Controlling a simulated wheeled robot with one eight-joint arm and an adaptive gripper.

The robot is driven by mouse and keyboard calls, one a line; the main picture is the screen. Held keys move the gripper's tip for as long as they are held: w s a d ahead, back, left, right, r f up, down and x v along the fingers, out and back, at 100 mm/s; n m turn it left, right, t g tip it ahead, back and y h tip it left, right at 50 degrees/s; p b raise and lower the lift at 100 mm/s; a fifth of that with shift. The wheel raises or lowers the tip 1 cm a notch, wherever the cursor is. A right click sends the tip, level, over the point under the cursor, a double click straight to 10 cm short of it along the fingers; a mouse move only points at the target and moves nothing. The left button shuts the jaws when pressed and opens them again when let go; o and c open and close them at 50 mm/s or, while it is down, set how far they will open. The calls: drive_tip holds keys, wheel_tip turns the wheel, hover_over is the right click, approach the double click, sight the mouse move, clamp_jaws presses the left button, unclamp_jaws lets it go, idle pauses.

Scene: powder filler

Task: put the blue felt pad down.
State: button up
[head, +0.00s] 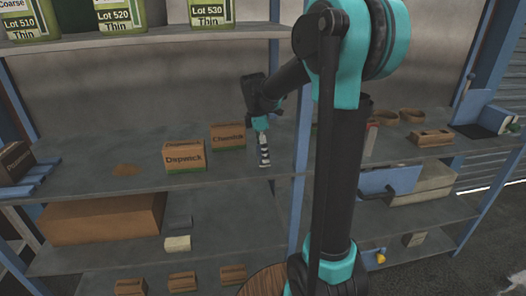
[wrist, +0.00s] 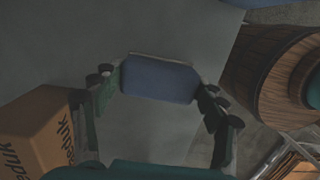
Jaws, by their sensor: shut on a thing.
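The blue felt pad (wrist: 160,80) is a flat blue block in the middle of the wrist view. My gripper (wrist: 158,92) is shut on it, with one finger at its left end and the other at its right end. In the head view my gripper (head: 264,155) points down over the middle shelf (head: 225,172), near its front edge and right of the cardboard boxes. I cannot make out the pad in the head view. Whether the pad touches the shelf or hangs just above it, I cannot tell.
A box (wrist: 42,135) also shows close by in the wrist view. Bare shelf lies behind the pad.

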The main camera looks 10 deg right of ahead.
drive_tip(key=shift+f, duration=0.1)
drive_tip(key=o, duration=1.3)
drive_tip(key=r, duration=0.5)
drive_tip(key=a+r, duration=0.1)
drive_tip(key=r, duration=0.1)
drive_tip(key=shift+r, duration=0.35)
